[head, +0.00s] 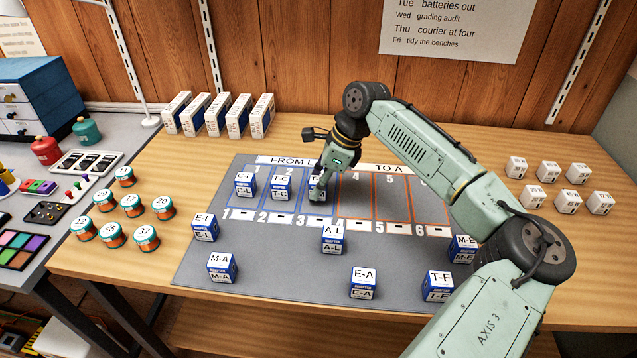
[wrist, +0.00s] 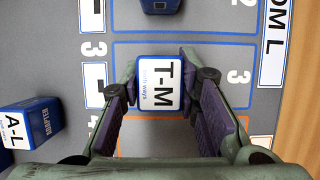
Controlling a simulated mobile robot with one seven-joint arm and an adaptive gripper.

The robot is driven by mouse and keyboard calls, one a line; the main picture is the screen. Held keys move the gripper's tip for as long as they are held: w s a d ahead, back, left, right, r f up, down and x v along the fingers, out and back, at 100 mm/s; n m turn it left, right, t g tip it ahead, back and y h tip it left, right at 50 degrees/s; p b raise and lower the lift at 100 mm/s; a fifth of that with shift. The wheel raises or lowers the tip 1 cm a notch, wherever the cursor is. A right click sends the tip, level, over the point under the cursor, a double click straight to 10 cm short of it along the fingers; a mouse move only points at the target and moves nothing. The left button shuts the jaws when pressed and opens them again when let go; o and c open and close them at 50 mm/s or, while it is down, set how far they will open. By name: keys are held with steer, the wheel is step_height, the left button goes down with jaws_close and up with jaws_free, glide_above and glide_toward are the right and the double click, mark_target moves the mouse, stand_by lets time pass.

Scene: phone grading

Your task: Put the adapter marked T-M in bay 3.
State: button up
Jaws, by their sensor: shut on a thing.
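The adapter marked T-M (wrist: 158,84) is a small blue and white box, label up, between the two fingers of my gripper (wrist: 160,105) in the wrist view. My gripper is shut on its sides. The adapter lies over bay 3 (wrist: 225,60), between the two printed 3s, and looks upright. In the head view my gripper (head: 318,190) comes down over bay 3 and partly hides the adapter (head: 315,181). I cannot tell whether its base touches the mat.
Adapters C-L (head: 245,185) and T-C (head: 281,187) stand in bays 1 and 2, close to the left. Bays 4 (head: 355,198) to 6 look empty, partly behind my arm. A-L (head: 333,238) and several other adapters stand on the grey mat (head: 290,265) in front.

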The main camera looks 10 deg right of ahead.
steer(key=shift+f, duration=0.25)
steer(key=shift+f, duration=0.15)
steer(key=o, duration=1)
steer(key=shift+o, duration=0.2)
steer(key=b+v, duration=0.2)
steer(key=v, duration=1)
